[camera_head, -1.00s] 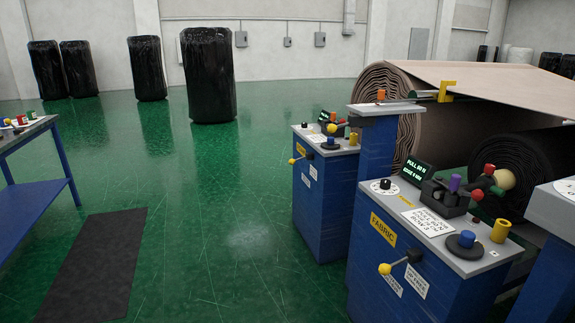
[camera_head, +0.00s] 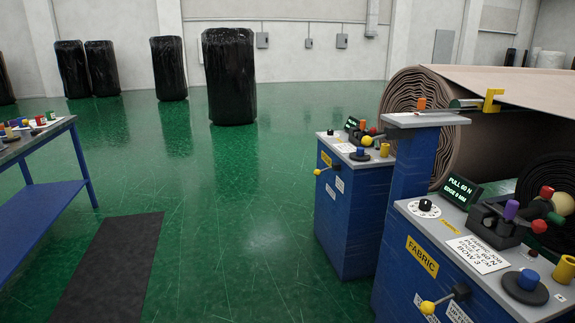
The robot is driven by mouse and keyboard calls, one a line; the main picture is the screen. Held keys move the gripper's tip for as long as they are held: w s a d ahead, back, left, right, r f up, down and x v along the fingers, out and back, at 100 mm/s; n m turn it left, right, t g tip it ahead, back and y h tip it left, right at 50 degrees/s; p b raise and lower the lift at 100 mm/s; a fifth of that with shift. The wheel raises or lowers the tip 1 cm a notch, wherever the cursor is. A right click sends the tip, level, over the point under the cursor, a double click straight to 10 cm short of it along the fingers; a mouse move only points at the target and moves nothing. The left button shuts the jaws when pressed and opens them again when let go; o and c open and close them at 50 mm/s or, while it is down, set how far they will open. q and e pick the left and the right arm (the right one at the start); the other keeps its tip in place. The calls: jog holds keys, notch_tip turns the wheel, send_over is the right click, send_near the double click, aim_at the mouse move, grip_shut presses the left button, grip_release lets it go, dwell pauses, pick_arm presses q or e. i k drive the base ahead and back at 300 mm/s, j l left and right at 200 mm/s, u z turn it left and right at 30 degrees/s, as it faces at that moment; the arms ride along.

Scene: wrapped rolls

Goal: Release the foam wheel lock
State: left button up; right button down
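Neither of my grippers is in view. No control I see is legibly marked as the foam wheel lock. The near blue console (camera_head: 405,285) at the lower right bears a yellow label (camera_head: 422,257) reading FABRIC. A yellow-knobbed lever (camera_head: 428,307) sticks out of its front. A second, farther blue console (camera_head: 342,235) stands behind it, left of a blue post. It has its own yellow-knobbed lever (camera_head: 318,172) and a yellow label (camera_head: 326,158) too small to read.
A blue table (camera_head: 40,205) with small coloured items stands at left. A dark mat (camera_head: 110,265) lies on the green floor. Black wrapped rolls (camera_head: 229,75) stand along the back. A large beige roll (camera_head: 412,100) is behind the consoles. The middle floor is clear.

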aim_at(317, 172)
jog(key=i+u, duration=0.3)
jog(key=i, duration=0.85)
jog(key=i+j+z, duration=0.1)
jog(key=i, duration=1.15)
jog(key=i+j+z, duration=0.1)
jog(key=i+z, duration=0.25)
jog(key=i+j+z, duration=0.35)
jog(key=i, duration=0.2)
jog(key=i+j+z, duration=0.35)
jog(key=i, duration=0.1)
